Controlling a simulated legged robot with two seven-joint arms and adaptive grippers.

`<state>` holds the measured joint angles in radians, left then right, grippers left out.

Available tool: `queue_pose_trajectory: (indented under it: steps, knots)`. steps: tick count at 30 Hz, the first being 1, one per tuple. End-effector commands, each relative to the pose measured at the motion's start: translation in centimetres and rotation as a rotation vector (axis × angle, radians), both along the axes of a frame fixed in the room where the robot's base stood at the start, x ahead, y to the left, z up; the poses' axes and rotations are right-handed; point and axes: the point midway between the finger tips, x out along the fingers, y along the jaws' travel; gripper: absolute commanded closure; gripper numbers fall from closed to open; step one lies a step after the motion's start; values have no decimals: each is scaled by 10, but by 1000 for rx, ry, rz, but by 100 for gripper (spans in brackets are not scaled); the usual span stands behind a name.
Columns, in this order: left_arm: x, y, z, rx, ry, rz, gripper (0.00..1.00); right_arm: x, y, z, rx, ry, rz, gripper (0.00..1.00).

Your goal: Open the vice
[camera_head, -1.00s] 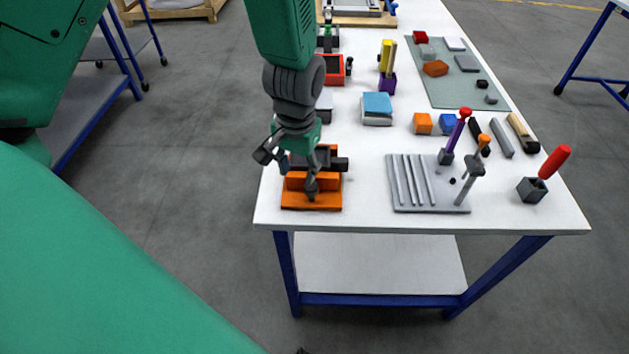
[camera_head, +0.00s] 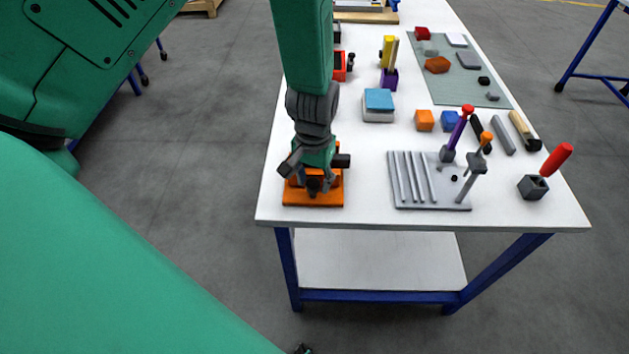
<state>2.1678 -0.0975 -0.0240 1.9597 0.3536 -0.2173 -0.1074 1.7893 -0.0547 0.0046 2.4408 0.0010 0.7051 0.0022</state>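An orange vice (camera_head: 331,198) with dark parts sits at the table's near left corner. Its black end piece (camera_head: 342,160) sticks out to the right. My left gripper (camera_head: 300,180) hangs down over the vice, with its dark fingers spread apart. One finger points out to the left, and the other is in front of the vice body. The gripper and wrist hide much of the vice, including its jaws, so I cannot tell the jaw gap or whether the fingers touch it. My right gripper is not in view.
A grey ribbed plate (camera_head: 403,199) with upright tools stands to the right of the vice. A blue-topped block (camera_head: 378,100), an orange cube (camera_head: 424,120) and a red-handled tool (camera_head: 556,160) are on the white table (camera_head: 365,215). The table between vice and plate is clear.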

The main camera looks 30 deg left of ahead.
Motion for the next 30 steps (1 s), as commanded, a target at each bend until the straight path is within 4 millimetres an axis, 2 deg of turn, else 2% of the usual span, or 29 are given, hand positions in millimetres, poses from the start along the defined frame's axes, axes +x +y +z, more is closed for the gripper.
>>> queue_pose_trajectory:
  steps: [5, 13, 16, 17, 30]
  knots:
    - [0, 0, -11, 0, -1, 1, 62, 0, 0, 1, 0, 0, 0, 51]
    - [0, 0, -12, 0, -1, 1, 62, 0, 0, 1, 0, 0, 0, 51]
    - [0, 0, -12, 0, -1, 1, 98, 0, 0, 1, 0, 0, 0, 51]
    - [0, 0, -12, 0, -1, 0, 100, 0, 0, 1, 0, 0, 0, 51]
    - [0, 0, -10, 0, 0, 77, 100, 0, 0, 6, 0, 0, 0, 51]
